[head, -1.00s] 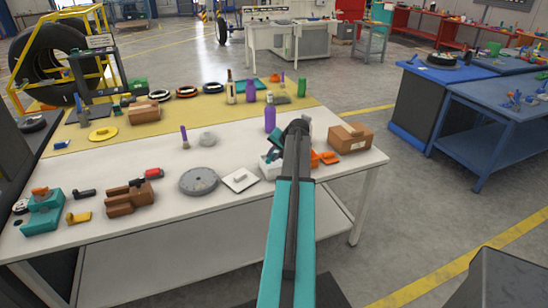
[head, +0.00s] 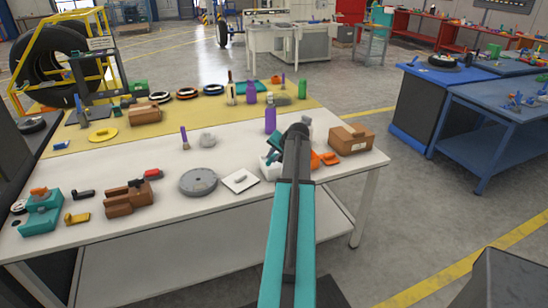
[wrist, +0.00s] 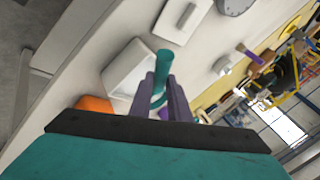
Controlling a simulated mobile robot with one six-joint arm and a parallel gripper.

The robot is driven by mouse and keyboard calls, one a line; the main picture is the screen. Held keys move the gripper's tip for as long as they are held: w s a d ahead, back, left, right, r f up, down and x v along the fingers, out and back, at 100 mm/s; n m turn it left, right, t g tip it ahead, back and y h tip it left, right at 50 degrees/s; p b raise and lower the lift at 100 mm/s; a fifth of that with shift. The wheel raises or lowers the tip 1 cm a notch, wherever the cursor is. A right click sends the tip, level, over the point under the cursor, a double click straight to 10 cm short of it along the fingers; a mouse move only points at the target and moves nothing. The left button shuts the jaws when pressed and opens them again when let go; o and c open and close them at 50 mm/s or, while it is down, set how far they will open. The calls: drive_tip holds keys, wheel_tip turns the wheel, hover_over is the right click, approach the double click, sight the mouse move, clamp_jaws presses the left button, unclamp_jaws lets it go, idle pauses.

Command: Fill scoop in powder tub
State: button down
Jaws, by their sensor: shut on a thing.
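My gripper (wrist: 165,95) is shut on a teal scoop (wrist: 162,62), which stands up between the two fingers in the wrist view. The scoop's full shape and whether it holds powder cannot be told. A white tub (wrist: 130,72) is just beside and beyond the scoop in the wrist view. In the head view the tub (head: 267,171) sits on the white table near its right part, partly behind my arm. My gripper (head: 272,157) is over or beside the tub there, mostly hidden by my own wrist.
Orange pieces (head: 328,158) and a cardboard box (head: 350,138) lie to the right. A purple bottle (head: 270,119) stands behind. A white square plate (head: 240,181) and a grey disc (head: 198,181) lie to the left. The table's front edge is close.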

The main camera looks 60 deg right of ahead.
sight(273, 158)
drive_tip(key=shift+r, duration=0.25)
drive_tip(key=shift+r+p, duration=0.4)
drive_tip(key=shift+r, duration=0.25)
drive_tip(key=shift+r, duration=0.45)
drive_tip(key=shift+r+p, duration=0.5)
drive_tip(key=shift+r, duration=0.1)
idle(0.5)
